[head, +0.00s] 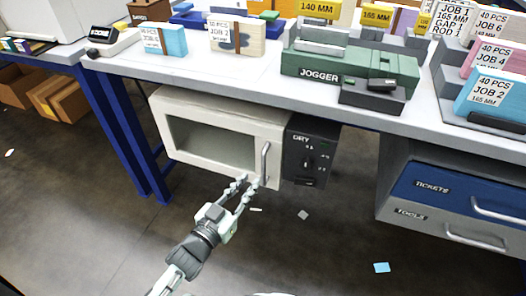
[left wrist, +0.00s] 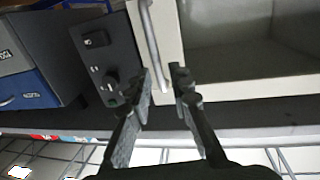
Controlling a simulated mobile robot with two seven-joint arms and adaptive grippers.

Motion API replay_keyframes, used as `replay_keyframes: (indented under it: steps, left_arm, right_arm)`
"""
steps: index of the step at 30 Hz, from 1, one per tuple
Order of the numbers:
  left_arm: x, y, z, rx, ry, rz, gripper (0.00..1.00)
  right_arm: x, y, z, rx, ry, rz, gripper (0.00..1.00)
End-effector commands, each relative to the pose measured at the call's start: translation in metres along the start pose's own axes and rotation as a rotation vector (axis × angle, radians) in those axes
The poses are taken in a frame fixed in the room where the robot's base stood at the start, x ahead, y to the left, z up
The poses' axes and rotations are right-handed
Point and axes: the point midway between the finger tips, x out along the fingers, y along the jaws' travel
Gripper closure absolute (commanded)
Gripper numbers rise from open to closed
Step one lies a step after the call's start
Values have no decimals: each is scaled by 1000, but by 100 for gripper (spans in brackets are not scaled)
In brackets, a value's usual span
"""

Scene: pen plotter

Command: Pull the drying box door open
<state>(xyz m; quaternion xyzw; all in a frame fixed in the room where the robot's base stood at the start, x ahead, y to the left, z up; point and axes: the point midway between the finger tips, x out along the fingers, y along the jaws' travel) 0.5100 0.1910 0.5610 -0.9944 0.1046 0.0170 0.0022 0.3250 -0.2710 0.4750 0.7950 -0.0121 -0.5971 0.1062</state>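The drying box (head: 225,120) is a cream box under the bench, with a dark window in its door (head: 183,151). The door looks shut. Its upright metal bar handle (head: 265,160) is at the door's right edge. My left gripper (head: 248,180) is open, with its fingertips at the lower part of the door, close to the handle's bottom end. In the left wrist view the handle (left wrist: 150,40) runs down to between the two open fingers (left wrist: 161,76). I cannot tell whether they touch it. My right gripper is not in view.
A dark DRY control panel (head: 311,152) with a knob adjoins the box on the right. The bench top (head: 150,75) is above, bearing the green jogger (head: 345,75) and paper stacks. Drawers (head: 450,190) stand at right. The floor before the box is mostly clear, with a few scraps.

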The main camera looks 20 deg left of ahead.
Motion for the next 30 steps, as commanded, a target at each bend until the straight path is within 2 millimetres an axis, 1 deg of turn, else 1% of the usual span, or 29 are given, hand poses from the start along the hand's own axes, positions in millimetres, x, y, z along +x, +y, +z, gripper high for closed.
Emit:
replay_keyframes:
  steps: [2,5,12,15,18,21,28,29,30]
  left_arm:
    - [2,5,-5,-4,28,19,80]
    - [12,6,-8,-4,37,23,80]
    - [51,6,-9,-3,36,22,80]
    - [64,6,-9,-4,34,21,80]
    - [73,6,-9,-4,33,21,80]
    - [78,7,-9,-4,33,21,80]
    - [78,7,-9,-4,32,21,80]
    - [78,7,-9,-4,32,21,81]
    - [78,7,-9,-4,32,21,86]
  right_arm:
    - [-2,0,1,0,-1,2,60]
    - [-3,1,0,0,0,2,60]
    - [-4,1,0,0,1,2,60]
    - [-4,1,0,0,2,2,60]
    - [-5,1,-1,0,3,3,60]
    - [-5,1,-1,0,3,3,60]
    - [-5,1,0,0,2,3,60]
    - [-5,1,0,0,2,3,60]
    - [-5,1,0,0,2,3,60]
